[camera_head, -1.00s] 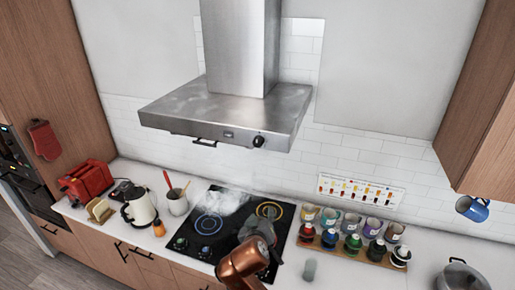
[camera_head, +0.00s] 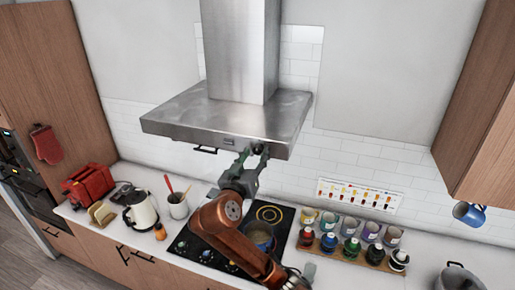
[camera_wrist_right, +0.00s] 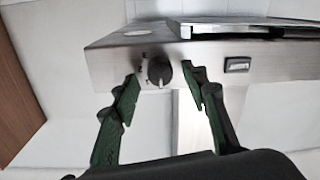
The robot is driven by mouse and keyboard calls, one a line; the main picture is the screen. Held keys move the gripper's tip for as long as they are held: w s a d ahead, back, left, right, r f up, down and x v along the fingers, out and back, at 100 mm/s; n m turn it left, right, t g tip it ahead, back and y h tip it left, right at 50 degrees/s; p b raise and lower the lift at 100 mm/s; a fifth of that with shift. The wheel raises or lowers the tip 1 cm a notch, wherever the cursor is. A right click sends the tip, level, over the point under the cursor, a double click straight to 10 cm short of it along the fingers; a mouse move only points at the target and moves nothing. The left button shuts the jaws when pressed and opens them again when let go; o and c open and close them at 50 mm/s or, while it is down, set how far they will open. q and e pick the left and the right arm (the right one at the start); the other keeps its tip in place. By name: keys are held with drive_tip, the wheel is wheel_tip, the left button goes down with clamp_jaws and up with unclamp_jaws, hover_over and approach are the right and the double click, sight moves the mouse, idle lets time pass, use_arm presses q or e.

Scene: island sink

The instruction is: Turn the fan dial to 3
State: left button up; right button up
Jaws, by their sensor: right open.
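The fan dial is a round black knob (camera_wrist_right: 159,71) on the front edge of the steel range hood (camera_head: 215,112). In the head view the dial (camera_head: 259,147) shows at the right part of that edge, partly behind my fingers. My right gripper (camera_head: 254,156) is raised to the hood front. In the wrist view its two green-padded fingers (camera_wrist_right: 158,92) are open, one on each side of the dial and a little short of it. I cannot tell whether either finger touches it. My left gripper is out of view.
A black handle (camera_head: 205,150) hangs under the hood's front edge, and a small display (camera_wrist_right: 237,65) sits beside the dial.

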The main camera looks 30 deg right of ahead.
drive_tip(key=shift+w+d, duration=0.45)
drive_tip(key=shift+w, duration=0.05)
drive_tip(key=shift+c, duration=0.6)
